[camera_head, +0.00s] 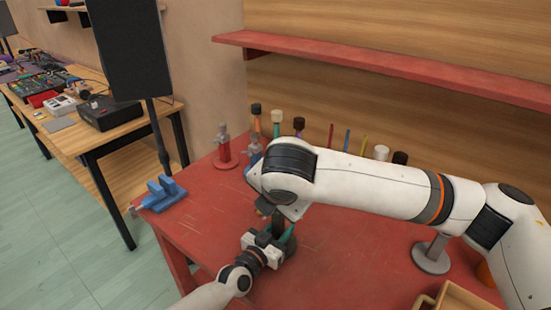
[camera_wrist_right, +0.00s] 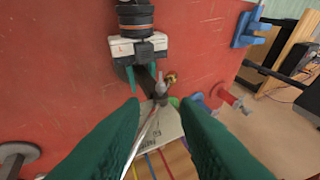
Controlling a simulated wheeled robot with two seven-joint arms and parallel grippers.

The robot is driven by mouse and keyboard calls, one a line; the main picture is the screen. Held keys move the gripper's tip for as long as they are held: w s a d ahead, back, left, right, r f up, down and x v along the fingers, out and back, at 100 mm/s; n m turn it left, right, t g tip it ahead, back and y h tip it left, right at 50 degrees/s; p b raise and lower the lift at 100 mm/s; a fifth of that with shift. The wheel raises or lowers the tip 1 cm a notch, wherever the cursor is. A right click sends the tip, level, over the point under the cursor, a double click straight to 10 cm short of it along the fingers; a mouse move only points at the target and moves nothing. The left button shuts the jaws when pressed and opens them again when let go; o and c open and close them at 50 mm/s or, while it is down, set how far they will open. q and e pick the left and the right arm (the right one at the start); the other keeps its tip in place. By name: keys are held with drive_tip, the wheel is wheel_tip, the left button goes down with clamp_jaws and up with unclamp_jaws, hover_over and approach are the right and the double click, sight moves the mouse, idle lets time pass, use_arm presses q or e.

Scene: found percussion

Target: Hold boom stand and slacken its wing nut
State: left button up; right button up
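The boom stand (camera_wrist_right: 148,80) is a dark upright post with a grey metal joint on top. In the head view its dark round base shows on the red table (camera_head: 340,275). A small brass wing nut (camera_wrist_right: 171,77) sits at the joint. My left gripper (camera_head: 278,238) has its green fingers on both sides of the post, seemingly closed on it; it also shows in the right wrist view (camera_wrist_right: 146,76). My right gripper (camera_wrist_right: 162,104) is open above the stand, its two green fingers wide apart and empty, with the wing nut beyond the fingertips. In the head view my right wrist hides the stand's top.
A blue holder (camera_head: 162,193) and a red stand (camera_head: 223,148) are at the table's left. Several mallets (camera_head: 277,122) stand along the back. A grey stand (camera_head: 432,254) and a wooden box (camera_head: 455,299) are at the right. The table's front middle is clear.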

use_arm(q)
drive_tip(key=shift+o, duration=1.2)
drive_tip(key=shift+w+r, duration=0.1)
